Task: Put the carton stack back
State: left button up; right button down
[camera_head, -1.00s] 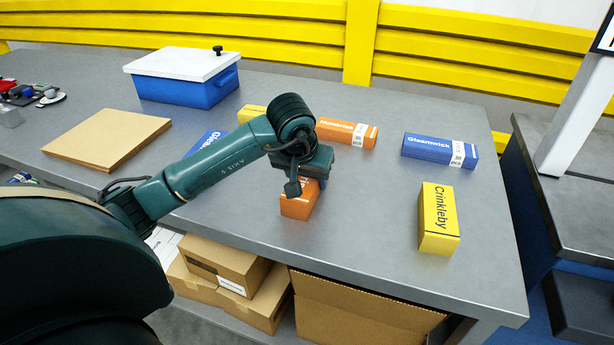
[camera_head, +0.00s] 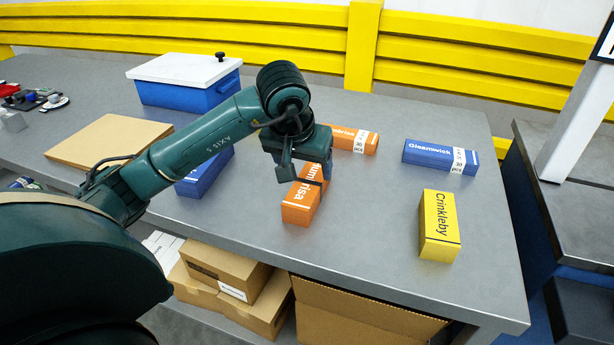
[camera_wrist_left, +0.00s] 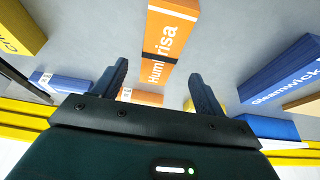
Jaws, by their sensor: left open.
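An orange Humbrisa carton stack (camera_head: 302,207) with a dark band around it lies on the grey table, near its front edge. It also shows in the left wrist view (camera_wrist_left: 166,45), ahead of the fingers. My left gripper (camera_head: 304,174) is above the back part of this stack and hides some of it. In the left wrist view its two fingers (camera_wrist_left: 158,88) are spread wide with nothing held between them. Other stacks are an orange one (camera_head: 350,139) behind, a blue Gleamwick one (camera_head: 432,154), a yellow Crinkleby one (camera_head: 438,225), and a blue one (camera_head: 203,177) partly behind my arm.
A blue box with a white lid (camera_head: 185,85) stands at the back left. A flat brown cardboard pile (camera_head: 105,140) lies at the left. Brown boxes (camera_head: 225,270) sit below the table. The tabletop between the orange and yellow stacks is clear.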

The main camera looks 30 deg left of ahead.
pick_arm(q)
jog(key=v, duration=0.4)
jog(key=shift+s+r, duration=0.15)
jog(key=shift+r, duration=0.1)
dwell(0.3)
